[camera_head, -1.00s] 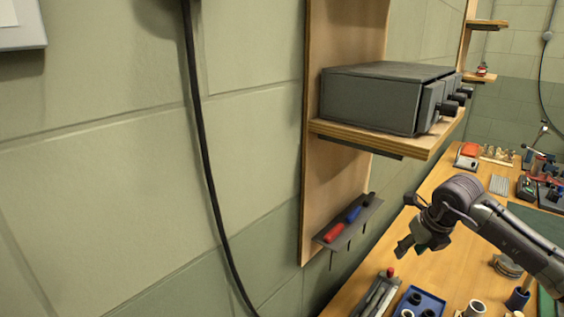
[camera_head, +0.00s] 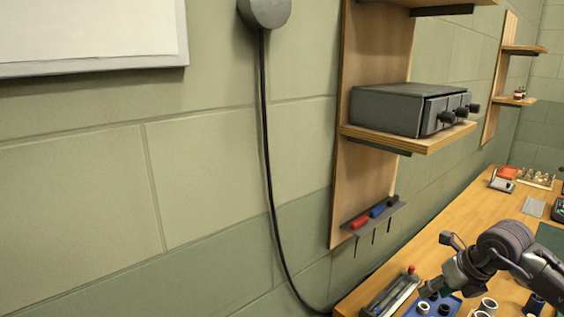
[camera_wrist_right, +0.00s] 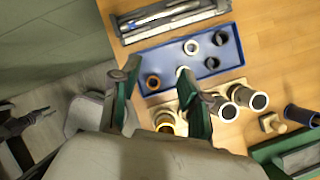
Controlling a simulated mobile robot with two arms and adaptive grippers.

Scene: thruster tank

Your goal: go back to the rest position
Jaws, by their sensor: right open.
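My right gripper (camera_head: 436,288) is at the lower right of the head view, over the wooden workbench. In the right wrist view its two green-padded fingers (camera_wrist_right: 158,88) stand apart with nothing held between them. Below them lie a blue tray (camera_wrist_right: 225,50) with several rings and a pale block with round pieces (camera_wrist_right: 166,118), partly hidden by a finger. My left gripper does not show in the head view. A dark jointed shape (camera_wrist_right: 18,125) at the left edge of the wrist view cannot be made out.
A small rack with red and blue handles (camera_head: 375,214) hangs below. A grey tool tray (camera_head: 392,294) lies at the bench's near edge.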

